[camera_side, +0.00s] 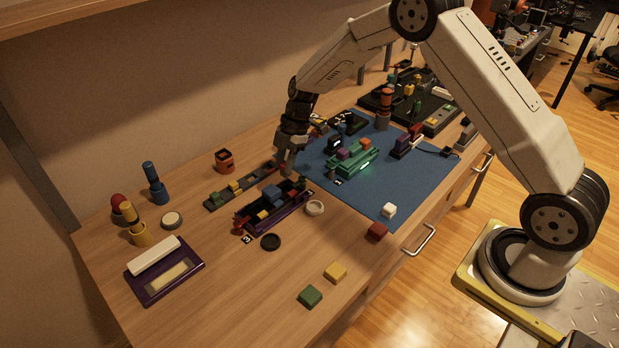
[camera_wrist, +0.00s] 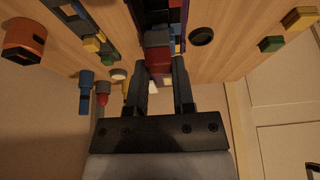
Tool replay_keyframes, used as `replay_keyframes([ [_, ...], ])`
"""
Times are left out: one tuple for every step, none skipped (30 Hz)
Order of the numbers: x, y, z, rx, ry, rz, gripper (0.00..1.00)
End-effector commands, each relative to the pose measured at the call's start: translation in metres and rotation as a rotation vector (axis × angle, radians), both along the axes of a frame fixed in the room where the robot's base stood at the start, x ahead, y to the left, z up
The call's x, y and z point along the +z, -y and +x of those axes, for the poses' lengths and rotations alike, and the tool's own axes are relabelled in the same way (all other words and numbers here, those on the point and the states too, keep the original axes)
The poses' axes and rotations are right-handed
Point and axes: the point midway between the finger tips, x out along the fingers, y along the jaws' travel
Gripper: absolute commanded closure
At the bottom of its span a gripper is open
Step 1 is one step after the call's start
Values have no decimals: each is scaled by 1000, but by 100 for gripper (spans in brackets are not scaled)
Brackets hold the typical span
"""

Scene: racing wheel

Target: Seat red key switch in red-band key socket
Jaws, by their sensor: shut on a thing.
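My gripper (camera_side: 287,170) points down over the back end of the purple-sided tray (camera_side: 258,229), beside the dark rail. In the wrist view its two fingers (camera_wrist: 158,75) are shut on a red block, which I take for the red key switch (camera_wrist: 157,60). The key is between the fingertips, in line with the tray's channel. I cannot tell whether it touches anything below. In the side view the fingers mostly hide it. The red-band key socket cannot be made out.
The dark rail (camera_side: 215,205) with green and yellow blocks lies left of the tray. A blue mat (camera_side: 385,180) with a green holder (camera_side: 352,162) is to the right.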

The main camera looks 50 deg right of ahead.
Motion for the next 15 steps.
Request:
replay_keyframes([
  [-4,0,0,-1,-1,0,100],
  [-6,0,0,-1,0,0,100],
  [-9,0,0,-1,0,0,100],
  [-11,0,0,-1,0,0,100],
  [-13,0,0,-1,0,0,100],
  [-16,0,0,-1,0,0,100],
  [-18,0,0,-1,0,0,100],
  [-20,0,0,-1,0,0,100],
  [-22,0,0,-1,-1,0,100],
  [-24,0,0,-1,-1,0,100],
  [-26,0,0,0,-1,0,100],
  [-28,0,0,0,-1,0,100],
  [-29,0,0,0,-1,-1,100],
  [-30,0,0,0,0,-1,100],
  [-32,0,0,0,0,-1,100],
])
